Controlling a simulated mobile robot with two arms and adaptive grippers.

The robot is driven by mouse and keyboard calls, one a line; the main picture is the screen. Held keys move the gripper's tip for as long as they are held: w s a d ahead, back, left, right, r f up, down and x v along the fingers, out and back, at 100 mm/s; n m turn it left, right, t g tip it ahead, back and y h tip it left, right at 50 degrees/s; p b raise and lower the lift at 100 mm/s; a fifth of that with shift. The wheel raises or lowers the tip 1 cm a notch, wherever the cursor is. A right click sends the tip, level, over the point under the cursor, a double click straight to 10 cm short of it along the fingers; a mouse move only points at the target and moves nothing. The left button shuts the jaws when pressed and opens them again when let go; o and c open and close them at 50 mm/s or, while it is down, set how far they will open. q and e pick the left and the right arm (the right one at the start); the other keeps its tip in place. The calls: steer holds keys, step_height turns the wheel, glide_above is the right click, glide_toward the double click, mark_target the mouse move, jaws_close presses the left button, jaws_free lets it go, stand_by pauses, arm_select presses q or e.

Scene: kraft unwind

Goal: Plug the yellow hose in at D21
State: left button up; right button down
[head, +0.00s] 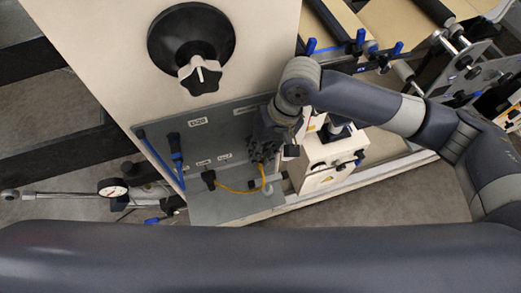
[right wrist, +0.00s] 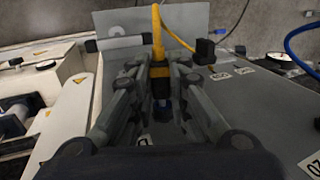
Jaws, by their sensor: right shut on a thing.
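The yellow hose (head: 238,189) loops in front of the grey panel (head: 225,130) in the head view. One end goes to a black fitting (head: 209,177) low on the panel. My right gripper (head: 264,150) is at the panel's right part, shut on the hose's other end. In the right wrist view the hose (right wrist: 157,28) runs down to a dark plug (right wrist: 161,88) between the fingers. A blue part (right wrist: 163,108) shows past the plug. I cannot read a D21 label; a small label (right wrist: 143,141) is partly hidden by the gripper. My left gripper is not in view.
A blue hose (head: 160,160) with a black-and-blue fitting (head: 175,150) is at the panel's left. A large black knob (head: 198,72) sticks out above. A cream box (head: 328,160) stands close right of my gripper. A gauge (head: 112,187) is at lower left.

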steer(key=shift+w+a, duration=0.1)
steer(key=shift+w, duration=0.2)
stand_by(0.9)
steer(key=c, duration=1.4)
jaws_free()
steer(key=shift+c, duration=0.2)
steer(key=shift+r, duration=0.2)
steer(key=v, duration=1.1)
steer(key=shift+r, duration=0.25)
